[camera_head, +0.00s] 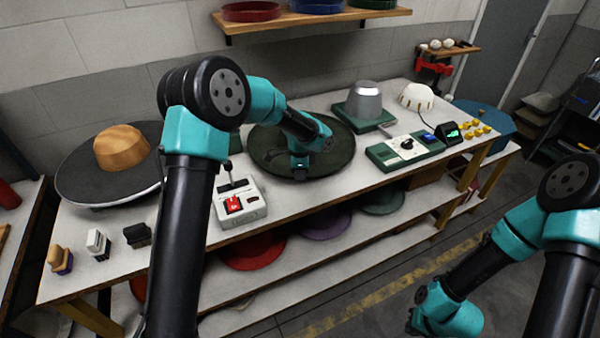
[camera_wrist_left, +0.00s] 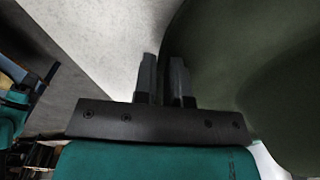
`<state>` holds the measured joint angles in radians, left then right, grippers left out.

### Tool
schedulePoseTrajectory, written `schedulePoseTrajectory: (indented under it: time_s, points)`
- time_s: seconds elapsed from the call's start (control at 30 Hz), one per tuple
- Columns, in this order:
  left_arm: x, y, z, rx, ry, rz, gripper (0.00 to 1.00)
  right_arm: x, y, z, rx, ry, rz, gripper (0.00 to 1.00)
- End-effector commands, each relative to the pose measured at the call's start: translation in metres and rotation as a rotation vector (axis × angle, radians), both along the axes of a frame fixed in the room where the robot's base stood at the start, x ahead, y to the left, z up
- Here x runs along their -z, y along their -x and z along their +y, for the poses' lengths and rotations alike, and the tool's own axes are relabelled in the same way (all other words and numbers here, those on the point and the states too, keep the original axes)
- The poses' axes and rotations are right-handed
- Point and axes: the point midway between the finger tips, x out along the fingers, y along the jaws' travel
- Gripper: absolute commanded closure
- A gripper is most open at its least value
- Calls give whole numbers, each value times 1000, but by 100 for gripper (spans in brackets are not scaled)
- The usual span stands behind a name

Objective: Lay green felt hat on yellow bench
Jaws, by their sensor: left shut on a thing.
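The green felt hat (camera_head: 262,150) is a wide, dark green round shape at the middle of the yellow bench (camera_head: 345,192), which has a pale top and yellow legs. My left gripper (camera_head: 299,174) is at the hat's near side, shut on its brim. In the left wrist view the green felt (camera_wrist_left: 235,70) fills the right side, with its edge at the fingers (camera_wrist_left: 164,75). My arm hides part of the hat. I cannot tell whether the hat touches the bench top. My right gripper (camera_head: 418,322) hangs low in front of the bench; its fingers are unclear.
A red-button control box (camera_head: 238,203) stands left of the hat. A wooden hat form on a dark disc (camera_head: 88,185) is further left. A metal dome press (camera_head: 365,102) and green control panel (camera_head: 405,148) stand to the right. Coloured felts (camera_head: 255,256) lie on the lower shelf.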

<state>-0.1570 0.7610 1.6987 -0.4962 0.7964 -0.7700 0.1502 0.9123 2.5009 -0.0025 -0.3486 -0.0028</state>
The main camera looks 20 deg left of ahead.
Motion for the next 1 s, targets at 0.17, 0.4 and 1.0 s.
schedulePoseTrajectory:
  time_s: [0.17, 0.4, 1.0]
  points:
    - [3, 0, 0, 0, 0, -1, 100, 0, 0, 0, 0, 0, 0, 100]
    - [6, 0, 0, 0, 0, -1, 100, 0, 0, 0, 0, 0, 0, 100]
    - [11, 0, 0, 0, 0, 0, 79, 0, 0, 0, 0, 0, 0, 100]
